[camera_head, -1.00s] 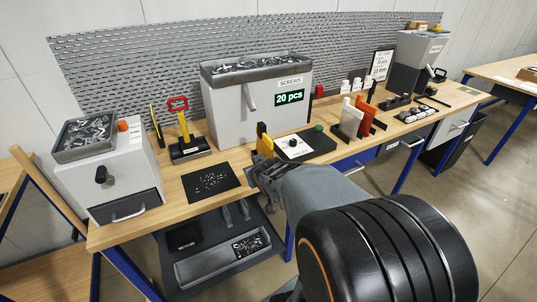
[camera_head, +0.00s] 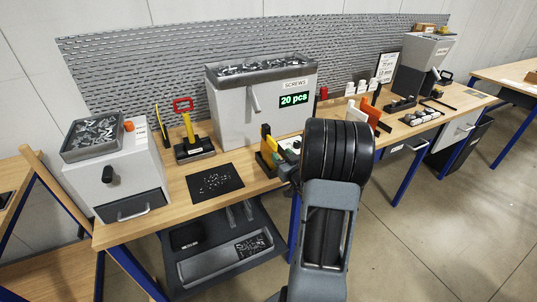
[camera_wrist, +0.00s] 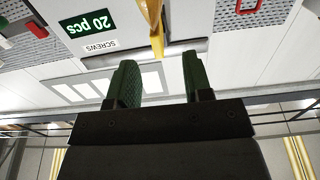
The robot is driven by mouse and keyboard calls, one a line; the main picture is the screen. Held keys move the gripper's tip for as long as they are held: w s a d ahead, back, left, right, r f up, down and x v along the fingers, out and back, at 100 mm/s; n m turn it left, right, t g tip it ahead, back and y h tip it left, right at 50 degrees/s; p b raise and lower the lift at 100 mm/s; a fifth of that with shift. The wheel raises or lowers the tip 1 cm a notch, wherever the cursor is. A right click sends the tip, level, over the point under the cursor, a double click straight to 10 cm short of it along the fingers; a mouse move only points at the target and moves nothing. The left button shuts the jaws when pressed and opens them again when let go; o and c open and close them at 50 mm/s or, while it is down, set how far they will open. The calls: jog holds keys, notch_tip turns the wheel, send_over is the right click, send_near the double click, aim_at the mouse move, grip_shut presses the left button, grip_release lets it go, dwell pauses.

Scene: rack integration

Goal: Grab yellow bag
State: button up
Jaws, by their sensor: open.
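A narrow yellow piece (camera_wrist: 153,22), which looks like the edge of the yellow bag, comes down from the top of the wrist view. Its lower end shows between the tips of my gripper (camera_wrist: 159,58). The two green fingers are apart with no visible grip on it. In the head view the yellow bag (camera_head: 268,144) stands near the front edge of the bench, beside black parts. My gripper (camera_head: 278,160) is close by it there, and my arm hides part of that area. I cannot tell whether the fingers touch the bag.
The grey screw dispenser (camera_head: 232,115) with its "20 pcs" display stands just behind. A black mat (camera_head: 214,183) with small parts lies to the left. A red-handled yellow tool (camera_head: 188,128) on a black base and a grey drawer box (camera_head: 120,170) stand further left.

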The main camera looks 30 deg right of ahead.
aim_at(272, 146)
jog(key=shift+w+d+r+p, duration=0.1)
jog(key=shift+w+d+p, duration=0.1)
jog(key=shift+w, duration=0.7)
jog(key=shift+w+d+p, duration=0.1)
jog(key=shift+w+p, duration=0.1)
jog(key=shift+w, duration=0.7)
jog(key=shift+w+d+f+p, duration=0.15)
jog(key=shift+w+p, duration=0.3)
jog(key=shift+w, duration=0.7)
jog(key=shift+w+d+f+p, duration=0.1)
jog(key=shift+w+d+p, duration=0.25)
jog(key=shift+w, duration=0.8)
jog(key=shift+a, duration=0.1)
grip_shut()
jog(key=shift+r, duration=0.1)
